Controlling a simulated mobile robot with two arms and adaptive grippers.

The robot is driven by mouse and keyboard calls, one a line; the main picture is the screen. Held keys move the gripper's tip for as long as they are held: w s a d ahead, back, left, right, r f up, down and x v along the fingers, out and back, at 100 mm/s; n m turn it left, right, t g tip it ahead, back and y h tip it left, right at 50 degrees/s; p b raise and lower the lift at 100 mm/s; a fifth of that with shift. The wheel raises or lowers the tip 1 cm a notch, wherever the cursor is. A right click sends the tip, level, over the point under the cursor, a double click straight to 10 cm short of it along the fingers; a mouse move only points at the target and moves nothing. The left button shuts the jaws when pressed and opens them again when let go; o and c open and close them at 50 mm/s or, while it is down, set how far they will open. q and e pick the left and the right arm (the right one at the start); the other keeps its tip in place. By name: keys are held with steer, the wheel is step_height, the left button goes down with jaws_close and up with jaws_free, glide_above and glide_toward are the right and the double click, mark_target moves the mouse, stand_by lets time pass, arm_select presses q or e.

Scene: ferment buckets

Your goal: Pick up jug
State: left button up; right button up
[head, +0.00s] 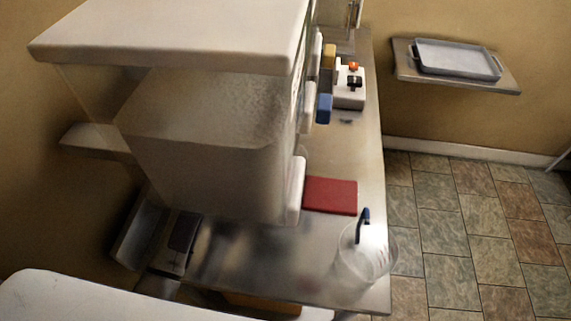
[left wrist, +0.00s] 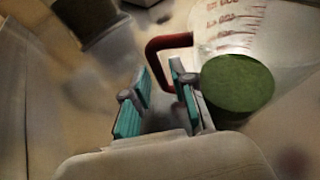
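A clear jug (head: 366,262) stands near the right front corner of the metal counter in the head view. A dark, blue-tipped piece (head: 362,226) shows at its top. In the left wrist view a clear jug (left wrist: 238,28) with red markings is close at the upper right, with a dark red handle (left wrist: 165,46) on its left. My left gripper (left wrist: 160,82) is open, its teal-padded fingers apart just below the handle. The handle's lower end is hidden behind the fingers, so I cannot tell whether they touch it. My right gripper is in neither view.
A large pale container (head: 205,140) fills the counter's left side. A red board (head: 330,195) lies behind the jug. A small white device (head: 349,90) stands farther back. A wall shelf holds a grey tray (head: 455,60). A green disc (left wrist: 237,83) overlaps the jug in the wrist view.

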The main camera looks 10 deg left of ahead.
arm_select(q)
steer(key=shift+x, duration=1.2)
jaws_close()
steer(key=shift+r, duration=0.1)
